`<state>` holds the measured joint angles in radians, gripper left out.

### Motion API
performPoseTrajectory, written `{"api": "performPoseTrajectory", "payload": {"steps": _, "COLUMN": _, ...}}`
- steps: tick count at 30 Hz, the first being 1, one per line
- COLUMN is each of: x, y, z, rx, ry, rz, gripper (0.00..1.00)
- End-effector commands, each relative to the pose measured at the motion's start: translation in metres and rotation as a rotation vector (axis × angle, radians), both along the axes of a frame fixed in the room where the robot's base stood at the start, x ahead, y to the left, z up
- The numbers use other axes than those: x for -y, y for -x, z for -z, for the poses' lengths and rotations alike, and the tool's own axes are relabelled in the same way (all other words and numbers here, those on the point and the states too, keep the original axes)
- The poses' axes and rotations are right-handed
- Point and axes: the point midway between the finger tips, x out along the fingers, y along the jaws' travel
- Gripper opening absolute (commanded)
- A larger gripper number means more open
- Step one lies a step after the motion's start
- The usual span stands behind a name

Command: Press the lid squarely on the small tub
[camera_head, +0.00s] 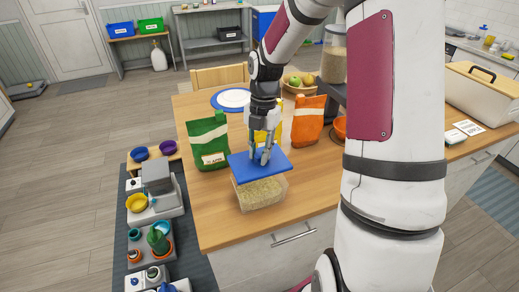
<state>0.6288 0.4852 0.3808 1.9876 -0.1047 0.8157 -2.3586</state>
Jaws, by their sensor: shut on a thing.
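A small clear tub (262,194) filled with pale, grainy contents stands on the wooden table near its front left corner. A flat blue lid (239,168) is right above the tub's top and covers most of it. The lid looks slightly turned against the rim, and I cannot tell whether it touches all round. My gripper (262,160) points down from above, its fingers at the middle of the lid and shut on it, probably by a grip part that the fingers hide.
A green bag (208,142) stands close behind left of the tub. An orange bag (309,120) stands behind right, with a yellow item (274,130) partly behind my gripper. A plate (233,98) and a fruit bowl (299,82) are farther back. Bare table (310,165) lies to the right.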

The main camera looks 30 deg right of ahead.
Motion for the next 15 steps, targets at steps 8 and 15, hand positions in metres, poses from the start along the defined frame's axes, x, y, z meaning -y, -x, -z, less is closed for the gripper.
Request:
{"api": "performPoseTrajectory", "payload": {"steps": 8, "x": 0.0, "y": 0.002, "z": -0.001, "rx": 0.002, "ry": -0.005, "rz": 0.005, "gripper": 0.0}}
{"api": "performPoseTrajectory", "payload": {"steps": 15, "x": -0.001, "y": 0.0, "z": 0.022, "rx": 0.001, "ry": -0.005, "rz": 0.004, "gripper": 0.0}}
